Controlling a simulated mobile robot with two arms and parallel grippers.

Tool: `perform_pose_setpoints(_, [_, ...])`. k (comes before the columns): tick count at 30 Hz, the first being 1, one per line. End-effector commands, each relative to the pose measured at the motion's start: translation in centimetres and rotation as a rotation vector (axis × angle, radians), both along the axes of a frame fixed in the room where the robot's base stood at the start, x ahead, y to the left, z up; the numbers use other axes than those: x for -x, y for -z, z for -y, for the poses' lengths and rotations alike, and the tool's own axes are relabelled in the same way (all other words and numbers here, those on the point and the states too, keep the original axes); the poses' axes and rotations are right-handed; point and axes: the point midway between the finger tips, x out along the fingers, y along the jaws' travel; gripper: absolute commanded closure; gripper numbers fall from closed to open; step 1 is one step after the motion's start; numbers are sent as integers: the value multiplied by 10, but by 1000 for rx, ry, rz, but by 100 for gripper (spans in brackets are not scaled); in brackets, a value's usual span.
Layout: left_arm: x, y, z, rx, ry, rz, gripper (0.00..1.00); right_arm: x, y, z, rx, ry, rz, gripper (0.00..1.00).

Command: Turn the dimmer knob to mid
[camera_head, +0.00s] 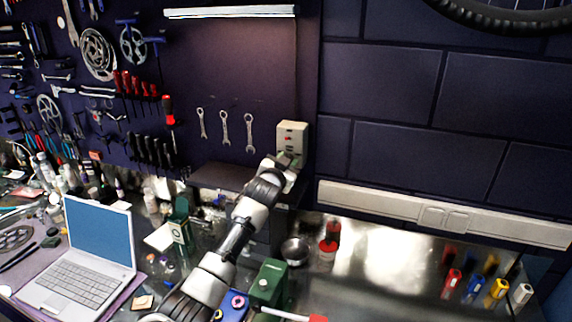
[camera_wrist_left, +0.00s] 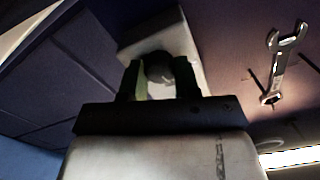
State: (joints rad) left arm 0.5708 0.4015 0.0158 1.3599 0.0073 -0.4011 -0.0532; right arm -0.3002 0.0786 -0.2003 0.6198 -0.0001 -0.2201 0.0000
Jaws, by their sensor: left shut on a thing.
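The dimmer box (camera_head: 292,136) is a pale box on the wall, right of the hanging wrenches, with a small red mark on its front. My left gripper (camera_head: 287,161) reaches up to the lower part of this box. In the left wrist view the dimmer knob (camera_wrist_left: 159,66) is a dark round knob on the pale box face (camera_wrist_left: 182,38). My left gripper's two fingers (camera_wrist_left: 160,80) stand on either side of the knob and are shut on it. The knob's pointer or marking cannot be made out. My right gripper does not show.
A lit lamp bar (camera_head: 230,12) hangs above the pegboard. A wrench (camera_head: 249,132) hangs left of the box. A white wall trunking (camera_head: 440,213) runs to the right.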

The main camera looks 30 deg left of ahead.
Motion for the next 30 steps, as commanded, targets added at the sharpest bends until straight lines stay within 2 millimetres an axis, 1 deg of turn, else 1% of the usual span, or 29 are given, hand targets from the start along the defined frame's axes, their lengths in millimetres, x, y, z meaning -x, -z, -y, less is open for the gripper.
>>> perform_pose_setpoints(6, [0,1,0,-156,-1,-40,92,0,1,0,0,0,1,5])
perform_pose_setpoints(12, [0,1,0,-247,0,-63,92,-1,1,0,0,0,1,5])
perform_pose_setpoints(19, [0,1,0,-300,0,-75,92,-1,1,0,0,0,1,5])
perform_pose_setpoints(30, [0,1,0,-308,0,-77,92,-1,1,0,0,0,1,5])
